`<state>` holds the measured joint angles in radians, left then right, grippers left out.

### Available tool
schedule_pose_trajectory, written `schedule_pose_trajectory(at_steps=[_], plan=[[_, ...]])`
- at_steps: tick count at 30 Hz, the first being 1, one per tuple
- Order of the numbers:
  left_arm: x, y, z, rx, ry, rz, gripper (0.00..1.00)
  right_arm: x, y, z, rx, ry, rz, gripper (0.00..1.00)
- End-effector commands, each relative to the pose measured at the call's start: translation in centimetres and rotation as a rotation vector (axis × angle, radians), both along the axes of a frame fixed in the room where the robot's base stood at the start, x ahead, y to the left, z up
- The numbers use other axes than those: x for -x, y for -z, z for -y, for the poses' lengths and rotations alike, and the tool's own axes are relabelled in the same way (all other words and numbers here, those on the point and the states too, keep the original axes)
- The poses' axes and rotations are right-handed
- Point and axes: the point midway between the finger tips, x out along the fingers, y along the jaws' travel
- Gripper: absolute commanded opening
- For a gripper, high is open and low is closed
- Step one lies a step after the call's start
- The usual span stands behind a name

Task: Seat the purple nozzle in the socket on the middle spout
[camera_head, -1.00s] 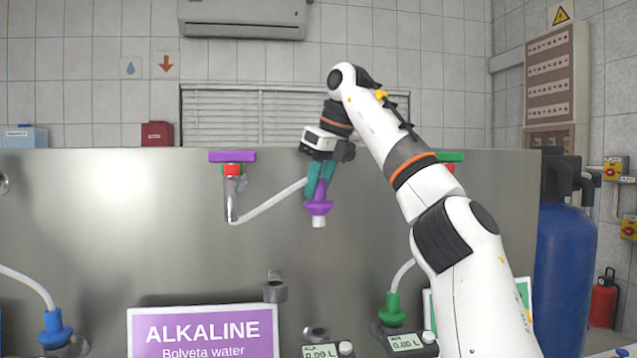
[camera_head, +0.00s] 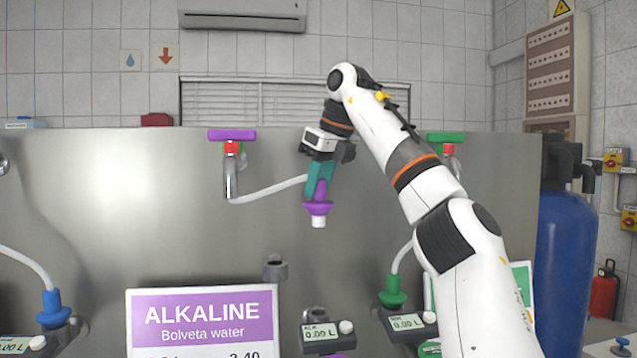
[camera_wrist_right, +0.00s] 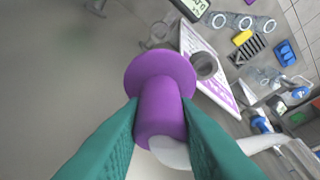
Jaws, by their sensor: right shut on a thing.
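The purple nozzle (camera_head: 318,207) is held in my right gripper (camera_head: 321,180), its white tip down, in front of the steel panel. In the right wrist view its purple flange and body (camera_wrist_right: 161,95) sit between the two teal fingers. A pale hose (camera_head: 268,190) runs to it from the middle spout (camera_head: 231,182), under a purple handle. Below the nozzle and apart from it, a grey ring (camera_head: 315,312) stands behind a small meter (camera_head: 327,336). Another grey ring-shaped holder (camera_head: 275,268) sits above the sign. I cannot tell for certain which is the socket. My left gripper is not in view.
The ALKALINE sign (camera_head: 203,322) stands lower left of the nozzle. A blue nozzle (camera_head: 53,310) and a green nozzle (camera_head: 393,293) stand in holders to either side, each with a hose. The panel between nozzle and meter is clear.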

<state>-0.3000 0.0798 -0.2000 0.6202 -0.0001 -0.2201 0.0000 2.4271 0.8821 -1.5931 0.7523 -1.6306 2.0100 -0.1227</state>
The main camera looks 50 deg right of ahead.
Motion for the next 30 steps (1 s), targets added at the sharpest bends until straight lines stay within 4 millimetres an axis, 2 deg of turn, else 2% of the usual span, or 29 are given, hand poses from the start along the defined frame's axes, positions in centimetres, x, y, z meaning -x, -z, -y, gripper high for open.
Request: schedule_pose_trajectory(at_steps=[30], plan=[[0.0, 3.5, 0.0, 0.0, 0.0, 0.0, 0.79, 0.0, 4.3, 0.0, 0.0, -0.001, 0.0, 0.02]])
